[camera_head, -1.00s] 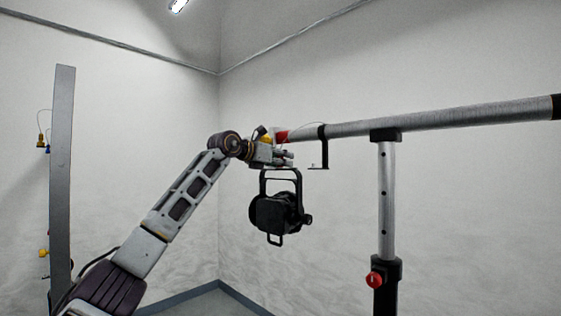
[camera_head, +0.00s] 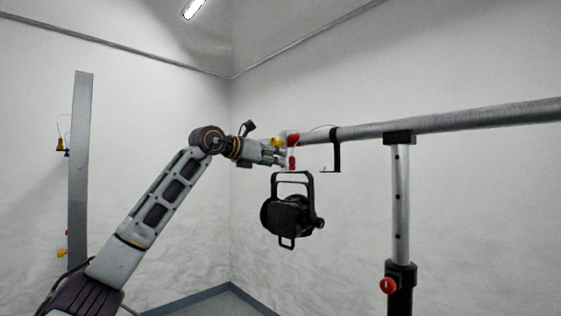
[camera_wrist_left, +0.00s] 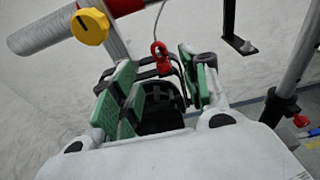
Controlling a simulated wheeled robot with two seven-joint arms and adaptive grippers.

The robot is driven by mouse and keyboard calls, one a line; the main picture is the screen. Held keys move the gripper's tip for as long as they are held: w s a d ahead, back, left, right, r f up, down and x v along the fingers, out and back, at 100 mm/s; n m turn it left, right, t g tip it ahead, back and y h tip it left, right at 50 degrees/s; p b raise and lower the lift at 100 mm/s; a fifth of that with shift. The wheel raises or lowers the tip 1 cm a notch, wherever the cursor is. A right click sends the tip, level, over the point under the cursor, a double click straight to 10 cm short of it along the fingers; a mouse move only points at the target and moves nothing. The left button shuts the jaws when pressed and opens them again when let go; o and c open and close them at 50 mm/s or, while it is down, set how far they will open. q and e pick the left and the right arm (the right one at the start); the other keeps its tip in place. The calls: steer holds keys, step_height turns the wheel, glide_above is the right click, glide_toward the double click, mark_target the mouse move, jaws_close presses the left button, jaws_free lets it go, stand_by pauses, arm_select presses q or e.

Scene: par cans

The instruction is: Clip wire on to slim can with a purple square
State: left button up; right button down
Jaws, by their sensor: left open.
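A black par can (camera_head: 288,216) with a yoke hangs below the left end of a horizontal bar; I see no purple square on it. A red clip (camera_head: 292,162) hangs on a thin wire (camera_head: 315,130) near the bar's end, above the can. My left gripper (camera_head: 282,156) is just left of the clip, and its jaws are open. In the left wrist view, the red clip (camera_wrist_left: 159,50) hangs just beyond the gap between the green-padded fingers (camera_wrist_left: 158,66), apparently free of them. The dark can (camera_wrist_left: 160,105) shows below, partly hidden by the gripper. My right gripper is not in view.
The grey bar (camera_head: 450,118) rests on an upright stand (camera_head: 400,205) with a red knob (camera_head: 388,286). A black bracket (camera_head: 336,150) hangs from the bar right of the clip. A yellow knob (camera_wrist_left: 90,26) sits close above the fingers. A grey post (camera_head: 78,170) stands at left.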

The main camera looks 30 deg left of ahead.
arm_select(q)
steer(key=shift+v, duration=1.6)
stand_by(1.4)
